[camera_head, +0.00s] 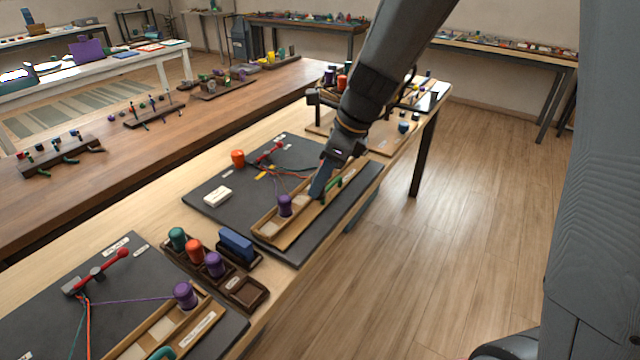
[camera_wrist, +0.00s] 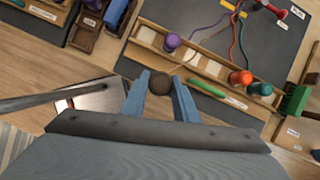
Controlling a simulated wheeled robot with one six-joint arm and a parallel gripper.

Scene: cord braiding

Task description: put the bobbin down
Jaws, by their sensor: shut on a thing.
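My gripper (camera_wrist: 161,96) has its two blue fingers on either side of a dark brown round thing (camera_wrist: 160,82) in the wrist view, which looks like the end of a bobbin. In the head view my gripper (camera_head: 319,187) is over the wooden tray (camera_head: 265,227), right of a purple bobbin (camera_head: 285,206) standing in it; the held thing cannot be made out there. The wrist view shows the purple bobbin (camera_wrist: 172,41) in the tray, with a red bobbin (camera_wrist: 241,78) and a teal bobbin (camera_wrist: 262,88) towards its right end. Cords run across the dark mat (camera_head: 225,215).
A green bar (camera_wrist: 206,88) lies along the tray's edge. A brown holder (camera_head: 245,291) with bobbins and a blue block (camera_head: 236,243) stands nearer. Open floor lies to the right.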

